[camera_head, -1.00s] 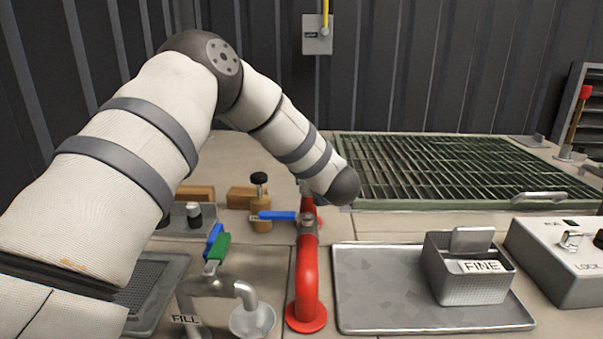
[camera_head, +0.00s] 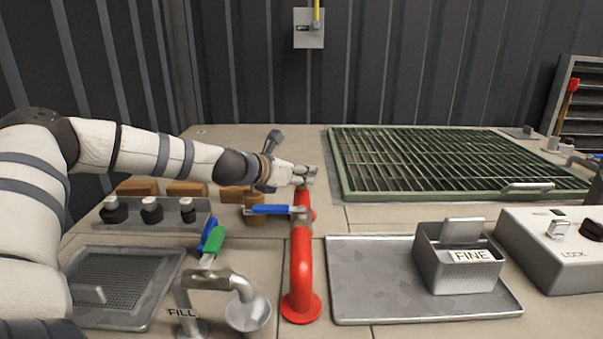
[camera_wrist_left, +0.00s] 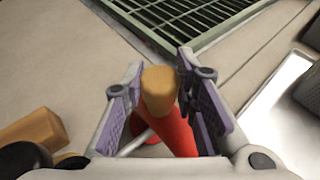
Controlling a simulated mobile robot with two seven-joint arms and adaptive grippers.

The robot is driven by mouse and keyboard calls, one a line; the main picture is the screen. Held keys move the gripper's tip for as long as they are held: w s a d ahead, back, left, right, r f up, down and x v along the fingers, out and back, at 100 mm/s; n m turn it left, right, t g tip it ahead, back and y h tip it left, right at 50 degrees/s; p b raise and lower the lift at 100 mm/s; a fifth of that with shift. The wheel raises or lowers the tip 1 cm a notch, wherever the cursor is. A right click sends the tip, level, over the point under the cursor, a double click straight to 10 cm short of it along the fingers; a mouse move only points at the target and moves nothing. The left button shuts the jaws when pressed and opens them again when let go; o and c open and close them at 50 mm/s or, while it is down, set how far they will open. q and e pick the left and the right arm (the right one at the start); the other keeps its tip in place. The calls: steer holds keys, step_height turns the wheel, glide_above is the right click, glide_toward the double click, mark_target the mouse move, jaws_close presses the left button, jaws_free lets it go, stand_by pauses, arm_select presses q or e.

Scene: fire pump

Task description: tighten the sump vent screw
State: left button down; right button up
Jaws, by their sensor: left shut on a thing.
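In the head view my left gripper (camera_head: 305,175) reaches in from the left above the top of the red pipe (camera_head: 301,265). In the left wrist view its fingers (camera_wrist_left: 165,100), with purple pads, stand either side of a tan piece (camera_wrist_left: 158,88), and it is shut on this. The red pipe (camera_wrist_left: 178,135) shows below the piece. I cannot tell exactly what the tan piece is. My right gripper is not in view.
A blue lever (camera_head: 272,210) sits by the pipe. A green grating (camera_head: 430,165) lies to the right, a grey tray (camera_head: 370,290) with a FINE box (camera_head: 458,268) in front. Black knobs (camera_head: 151,210) and tan blocks (camera_head: 138,187) are at left, behind the FILL spout (camera_head: 210,282).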

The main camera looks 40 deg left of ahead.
arm_select(q)
steer(key=m+h, duration=0.3)
steer(key=shift+a+f+g+h, duration=0.2)
steer(key=shift+g+h, duration=0.1)
steer(key=shift+g, duration=0.1)
steer(key=shift+m+h+b, duration=0.5)
steer(key=shift+m+h, duration=0.3)
steer(key=shift+d+r+m+g+h, duration=0.1)
steer(key=shift+m+g+h, duration=0.3)
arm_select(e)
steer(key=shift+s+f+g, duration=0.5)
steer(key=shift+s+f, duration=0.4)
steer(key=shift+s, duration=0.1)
arm_select(q)
steer(key=c, duration=1.3)
jaws_free()
steer(key=shift+r, duration=0.1)
step_height(320, 180, up, 10)
